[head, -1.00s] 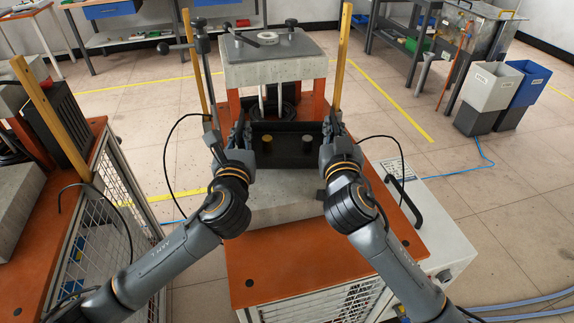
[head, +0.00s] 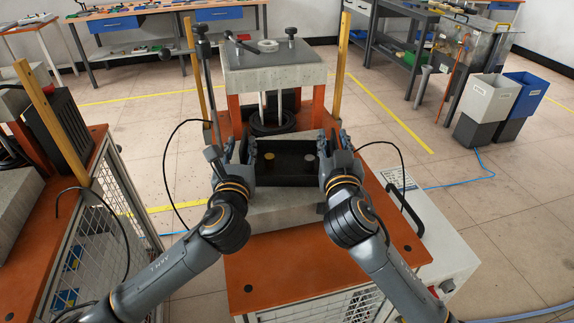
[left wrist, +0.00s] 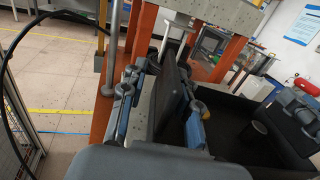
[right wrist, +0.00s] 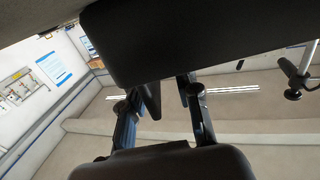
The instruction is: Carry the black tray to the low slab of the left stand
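The black tray (head: 288,179) is in front of me at the middle stand, above or on its low grey slab (head: 275,215); I cannot tell if they touch. It holds a brass-coloured round piece (head: 268,156) and a grey one (head: 308,161). My left gripper (head: 248,150) has its fingers on either side of the tray's left wall, also seen in the left wrist view (left wrist: 162,105). The left stand's low slab (head: 12,205) is at the far left, partly cut off.
The middle stand's upper slab (head: 275,75) rises behind the tray on orange posts. Yellow upright posts (head: 338,75) flank it. The left stand has its own yellow post (head: 50,115) and a black finned block (head: 62,135). A gap of floor separates the stands.

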